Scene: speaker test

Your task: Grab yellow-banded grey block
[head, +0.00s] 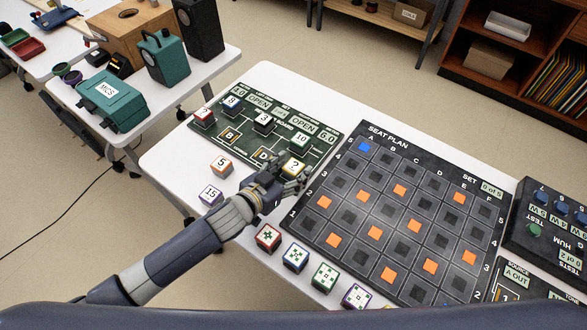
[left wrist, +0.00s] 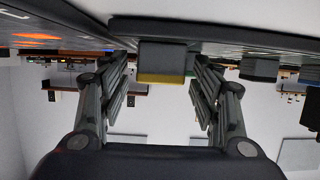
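The yellow-banded grey block (head: 296,166), with a "?" on its white top, sits at the near edge of the dark green board (head: 322,134). My left gripper (head: 285,181) is low beside it, on its near side, and partly hides its lower part. In the left wrist view, which looks upside down, the block (left wrist: 162,62) shows its grey side and yellow band in the gap between the two fingers. The left gripper (left wrist: 162,85) is open, with a visible gap on each side of the block. My right gripper is not in view.
A green-banded block (head: 301,141) stands just behind the target. Loose blocks marked 5 (head: 221,164) and 15 (head: 210,195) lie left of my arm; several patterned cubes (head: 295,257) line the near table edge. The seat plan board (head: 325,236) is close on the right.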

